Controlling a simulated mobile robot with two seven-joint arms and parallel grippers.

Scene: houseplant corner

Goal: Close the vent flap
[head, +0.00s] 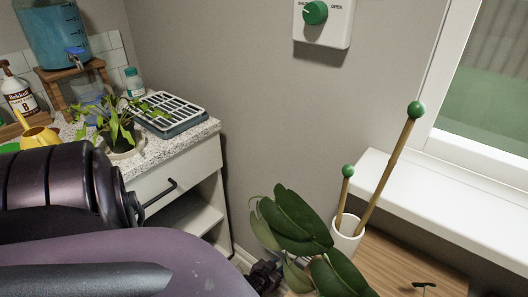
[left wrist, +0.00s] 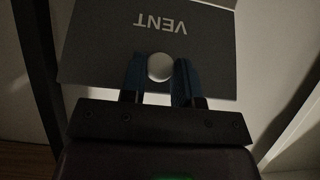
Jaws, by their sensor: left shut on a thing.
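The vent flap (left wrist: 100,70) is a dark grey panel in the left wrist view, with the word VENT upside down on it. A round pale knob (left wrist: 160,67) stands near its lower edge. My left gripper (left wrist: 160,80) is shut on this knob, one blue finger on each side. I cannot tell how far the flap stands open. The flap does not show in the head view, where my left arm fills the lower left. My right gripper is in neither view.
A wall dial (head: 316,13) is at the top. A potted plant (head: 117,128) and a grated tray (head: 170,113) stand on the speckled counter. Large leaves (head: 295,220) and a white pot (head: 346,236) with green-tipped sticks stand near a wooden top (head: 415,262) below the window sill.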

